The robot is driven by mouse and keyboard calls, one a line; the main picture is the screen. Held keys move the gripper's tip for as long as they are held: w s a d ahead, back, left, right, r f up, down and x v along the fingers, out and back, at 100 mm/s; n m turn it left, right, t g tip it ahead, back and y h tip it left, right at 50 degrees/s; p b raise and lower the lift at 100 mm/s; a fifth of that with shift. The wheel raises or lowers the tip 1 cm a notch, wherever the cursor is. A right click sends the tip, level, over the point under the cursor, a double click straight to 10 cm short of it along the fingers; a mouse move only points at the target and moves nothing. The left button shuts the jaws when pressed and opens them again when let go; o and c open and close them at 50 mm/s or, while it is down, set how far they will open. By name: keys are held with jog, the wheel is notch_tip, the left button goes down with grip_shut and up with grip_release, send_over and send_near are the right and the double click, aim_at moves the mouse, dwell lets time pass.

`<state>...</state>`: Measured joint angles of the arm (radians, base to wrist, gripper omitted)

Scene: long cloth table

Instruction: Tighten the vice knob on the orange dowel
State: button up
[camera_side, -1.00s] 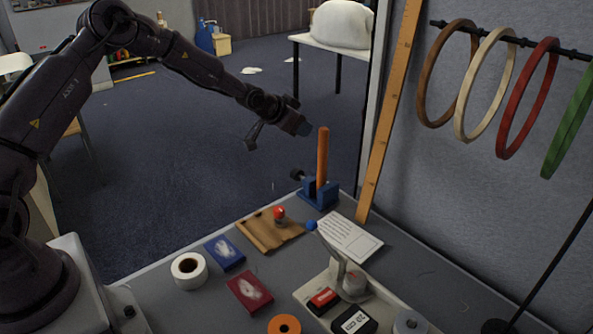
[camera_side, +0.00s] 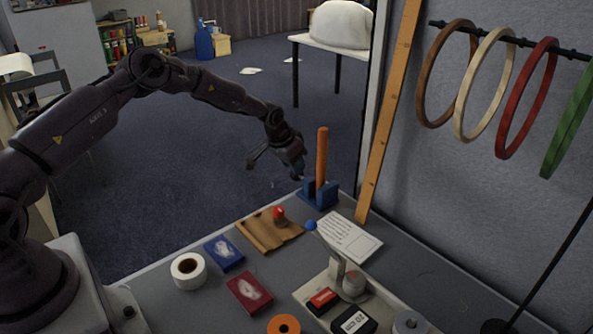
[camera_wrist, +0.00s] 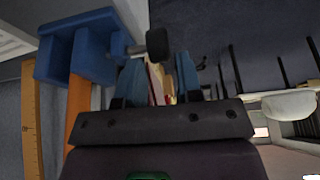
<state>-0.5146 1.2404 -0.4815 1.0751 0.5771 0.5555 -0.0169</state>
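The blue vice (camera_side: 318,196) stands at the far end of the table, with the orange dowel (camera_side: 322,155) upright in it. My gripper (camera_side: 299,172) is low at the vice's left side and hides the knob in the side view. In the wrist view my gripper (camera_wrist: 158,66) is open, its two blue fingertips apart. The dark knob (camera_wrist: 157,43) shows just beyond the tips, in line with the gap, on a rod from the vice (camera_wrist: 75,48). I cannot tell whether a finger touches it. The dowel also shows in the wrist view (camera_wrist: 77,110).
A wooden board (camera_side: 262,236) with a red-topped piece (camera_side: 279,214) and a printed sheet (camera_side: 349,238) lie in front of the vice. A leaning wooden ruler (camera_side: 388,110) stands to its right. Tape (camera_side: 188,269) and boxes sit nearer. Space left of the vice, beyond the table edge, is clear.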

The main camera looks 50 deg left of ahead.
jog(key=shift+x, duration=1.6)
grip_shut()
jog(key=shift+t, duration=0.3)
jog(key=t, duration=0.3)
jog(key=shift+s, duration=0.25)
jog(key=shift+s+f+t, duration=0.1)
jog(key=shift+s+t, duration=0.05)
jog(key=shift+t, duration=1.15)
